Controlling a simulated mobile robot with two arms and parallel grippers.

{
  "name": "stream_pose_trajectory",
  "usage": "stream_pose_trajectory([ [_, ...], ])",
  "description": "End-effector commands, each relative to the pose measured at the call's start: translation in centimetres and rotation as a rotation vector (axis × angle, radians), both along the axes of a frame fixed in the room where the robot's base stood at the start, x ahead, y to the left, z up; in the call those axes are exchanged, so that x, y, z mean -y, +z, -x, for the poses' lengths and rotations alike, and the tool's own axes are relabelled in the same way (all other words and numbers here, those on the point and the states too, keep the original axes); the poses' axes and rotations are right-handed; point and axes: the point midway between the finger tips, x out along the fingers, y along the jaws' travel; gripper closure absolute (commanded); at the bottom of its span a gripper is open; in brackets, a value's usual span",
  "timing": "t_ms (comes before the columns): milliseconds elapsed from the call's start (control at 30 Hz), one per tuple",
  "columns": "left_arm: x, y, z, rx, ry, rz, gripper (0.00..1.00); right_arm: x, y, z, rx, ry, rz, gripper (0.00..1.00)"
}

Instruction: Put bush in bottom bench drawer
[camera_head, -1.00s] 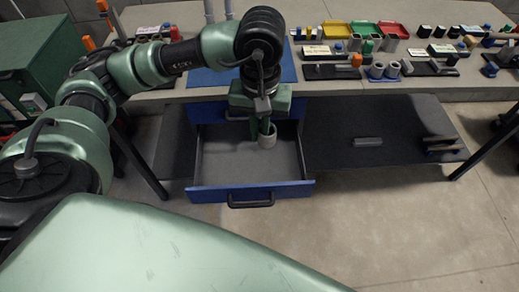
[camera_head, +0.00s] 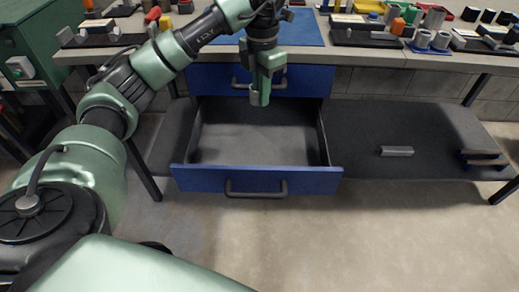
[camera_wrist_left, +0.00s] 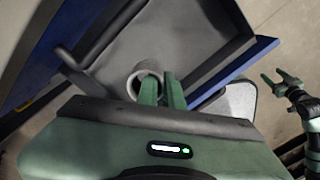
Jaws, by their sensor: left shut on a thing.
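The bush, a short grey ring (camera_wrist_left: 148,76), is in the left wrist view. My left gripper (camera_wrist_left: 162,92) is shut on its wall, one finger inside the ring. In the head view my left gripper (camera_head: 260,96) points down over the back part of the open drawer; the bush there is mostly hidden. The bottom bench drawer (camera_head: 215,180) is pulled out, with a blue front, black handle and an empty grey floor where visible. My right gripper (camera_wrist_left: 276,80) is open and empty at the right of the left wrist view.
The upper drawer (camera_head: 310,80) is shut, right behind my left gripper. The worktop (camera_head: 350,55) holds a blue mat (camera_head: 300,30) and several parts and trays. A dark lower shelf (camera_head: 360,120) carries a grey block (camera_head: 396,151). The floor before the drawer is clear.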

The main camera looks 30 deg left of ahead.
Motion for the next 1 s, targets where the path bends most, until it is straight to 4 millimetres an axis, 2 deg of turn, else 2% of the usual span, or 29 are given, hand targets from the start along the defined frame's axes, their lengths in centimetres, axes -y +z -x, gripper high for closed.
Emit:
stream_pose_trajectory([
  [33, 0.1, -1.2, 0.1, -0.004, 0.0, 0.001, 1.0, 0.0, 0.7, -0.4, 0.01, -0.001, -0.001, 0.37],
  [200, 0.1, -4.9, 0.1, -0.004, -0.002, 0.0, 1.0, -0.1, 4.8, -1.3, 0.033, -0.005, -0.003, 0.37],
  [400, 0.0, -9.9, 0.2, -0.005, -0.002, -0.001, 1.0, 0.0, 8.9, -1.3, 0.051, -0.008, -0.003, 0.37],
  [600, 0.0, -13.8, 0.1, -0.003, -0.002, -0.001, 1.0, 0.1, 11.3, -1.0, 0.063, -0.01, -0.004, 0.37],
  [767, 0.0, -14.9, 0.1, -0.001, -0.003, 0.0, 1.0, 0.1, 12.1, -0.9, 0.066, -0.011, -0.003, 0.37],
  [1000, 0.0, -18.4, 0.1, -0.002, -0.003, -0.001, 1.0, 0.2, 14.2, -0.4, 0.078, -0.012, -0.004, 0.37],
])
